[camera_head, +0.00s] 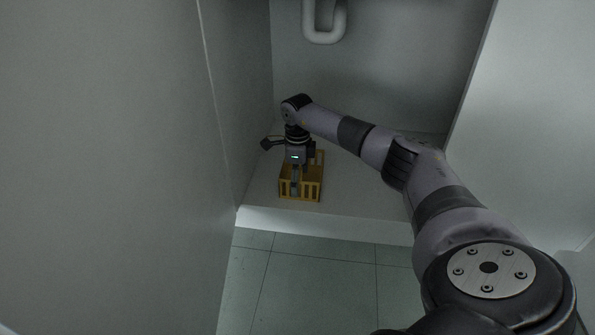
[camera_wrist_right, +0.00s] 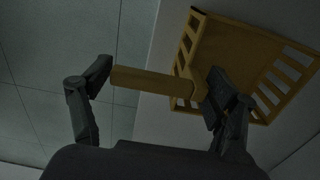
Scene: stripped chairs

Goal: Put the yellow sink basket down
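The yellow sink basket (camera_head: 314,190) has slotted walls and is at the floor of the cabinet, near its front edge. I cannot tell whether its base rests fully on the floor. My right gripper (camera_head: 296,182) points down into it from above. In the right wrist view, the fingers of my right gripper (camera_wrist_right: 158,88) stand apart with a yellow bar-like part of the basket (camera_wrist_right: 225,50) spanning between them, and they appear closed on it. The right finger hides part of the basket. My left gripper is not in view.
The pale cabinet floor (camera_head: 357,195) is clear to the right of the basket. Side walls (camera_head: 235,95) stand close on the left and right. A white drain pipe (camera_head: 323,36) hangs at the back. Tiled floor (camera_head: 320,275) lies below the front edge.

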